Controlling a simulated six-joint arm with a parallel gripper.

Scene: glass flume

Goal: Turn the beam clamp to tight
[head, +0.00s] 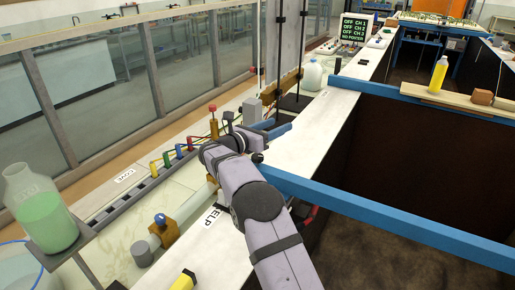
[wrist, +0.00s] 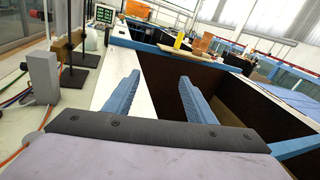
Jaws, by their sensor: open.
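My gripper (head: 278,129) points away over the bench edge; its tips are small in the head view. In the wrist view my gripper (wrist: 159,84) shows two blue fingers wide apart, with nothing between them. I cannot tell for sure which fitting is the beam clamp. One candidate is a brass-coloured block with a blue knob (head: 162,230), left of my arm. Another is a brown post with a red knob (head: 213,124), just behind my wrist. A brown block on black rods (head: 282,84) stands farther back; it also shows in the wrist view (wrist: 68,46), left of my fingers.
A grey block (head: 251,110) stands near my gripper, also left of the fingers in the wrist view (wrist: 42,76). A bottle of green liquid (head: 42,212) stands at front left. A blue rail (head: 390,220) crosses right of my arm, beside a dark open pit (head: 420,160).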

